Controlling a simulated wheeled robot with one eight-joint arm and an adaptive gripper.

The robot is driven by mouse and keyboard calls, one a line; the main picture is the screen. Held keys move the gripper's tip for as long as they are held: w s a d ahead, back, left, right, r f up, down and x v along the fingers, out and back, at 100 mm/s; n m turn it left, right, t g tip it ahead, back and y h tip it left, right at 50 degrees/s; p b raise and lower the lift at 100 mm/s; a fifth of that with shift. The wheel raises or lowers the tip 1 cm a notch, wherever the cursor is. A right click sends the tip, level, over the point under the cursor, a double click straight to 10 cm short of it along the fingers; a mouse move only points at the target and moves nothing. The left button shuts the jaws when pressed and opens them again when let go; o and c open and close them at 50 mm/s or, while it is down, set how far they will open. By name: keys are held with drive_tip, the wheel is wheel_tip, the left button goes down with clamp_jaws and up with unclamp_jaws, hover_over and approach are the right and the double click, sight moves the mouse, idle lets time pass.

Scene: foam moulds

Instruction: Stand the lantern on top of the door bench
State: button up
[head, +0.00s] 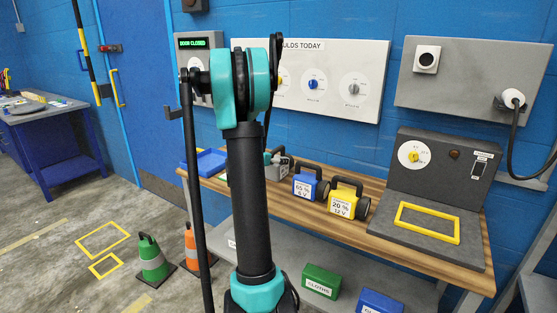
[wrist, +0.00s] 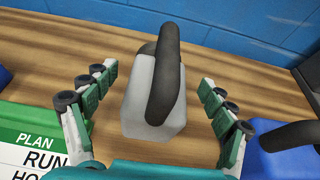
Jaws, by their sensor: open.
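A grey lantern with a black handle (wrist: 155,95) stands on the wooden bench, between the spread fingers of my gripper (wrist: 157,78) in the wrist view. The fingers are open, with a gap on both sides. In the head view the grey lantern (head: 276,160) is partly hidden behind my arm. A blue lantern labelled 65 % 6 V (head: 305,186) and a yellow lantern labelled 20 % 12 V (head: 344,201) stand to its right. The door bench (head: 62,170), with blue legs and a grey top, is at the far left beside the blue door.
The door bench top holds several items (head: 25,107). A green PLAN board (wrist: 35,140) lies left of the grey lantern. A grey console (head: 440,185) stands at the right.

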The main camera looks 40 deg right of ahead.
drive_tip(key=v, duration=0.9)
drive_tip(key=s+a+f+m+y, duration=0.4)
drive_tip(key=s+a+m, duration=0.3)
drive_tip(key=a, duration=0.4)
drive_tip(key=s+a+f+m+y, duration=0.4)
drive_tip(key=s+a+f+m, duration=0.2)
drive_tip(key=a, duration=0.5)
drive_tip(key=s+a+f+m+y, duration=0.4)
drive_tip(key=s+a+f+m, duration=0.1)
drive_tip(key=s+a+m, duration=0.4)
drive_tip(key=s+a, duration=0.2)
drive_tip(key=shift+s+a+f+m+g, duration=0.15)
drive_tip(key=shift+s+a+m+g, duration=0.15)
drive_tip(key=shift+a+g, duration=0.1)
drive_tip(key=shift+w, duration=0.1)
